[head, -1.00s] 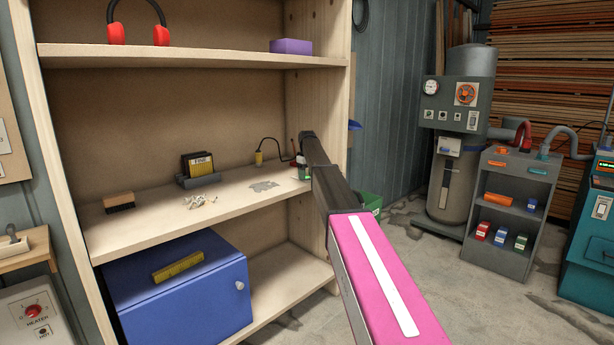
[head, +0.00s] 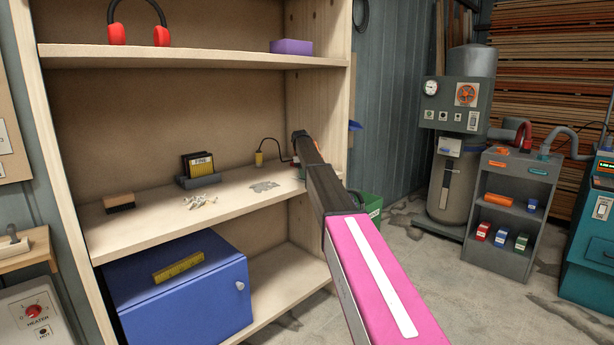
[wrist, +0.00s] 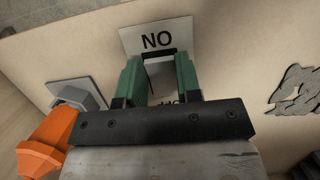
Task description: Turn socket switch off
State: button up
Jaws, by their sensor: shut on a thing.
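In the wrist view, a pale plate (wrist: 130,40) bears the letters "NO" at its far edge. More lettering near my gripper is partly hidden. A dark-edged grey switch piece (wrist: 160,76) stands on the plate. The green fingers of my gripper (wrist: 160,82) are on either side of this piece and shut on it. In the head view, my arm reaches to the right end of the middle shelf. It hides the switch and my fingertips there.
In the wrist view, a grey fitting (wrist: 77,95) and an orange part (wrist: 45,145) are close on the left.

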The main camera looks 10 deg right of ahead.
jog(key=o, duration=0.9)
jog(key=v, duration=1.1)
